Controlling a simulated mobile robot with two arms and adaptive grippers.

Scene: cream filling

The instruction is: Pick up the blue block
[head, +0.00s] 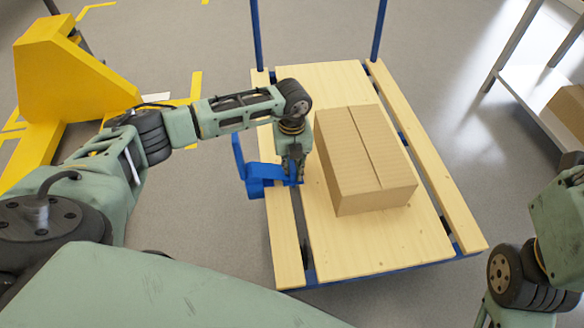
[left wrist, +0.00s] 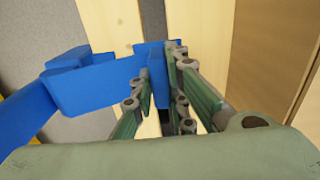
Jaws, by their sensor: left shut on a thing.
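The blue block (head: 262,174) is an angular blue piece with several flat arms, at the left edge of the wooden cart in the head view. My left gripper (head: 293,172) points down onto its right end, beside the cardboard box. In the left wrist view the blue block (left wrist: 98,84) stretches out to the left, and a flat upright part of it sits between the fingers of my left gripper (left wrist: 160,88). The gripper is shut on that part. Whether the block touches the planks is hard to tell. My right gripper is out of view.
A cardboard box (head: 365,160) stands on the slatted wooden cart (head: 350,255), close to the right of my left gripper. Blue posts rise at the cart's back. A yellow machine (head: 65,85) stands at left. A white shelf (head: 535,90) with a box is at right.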

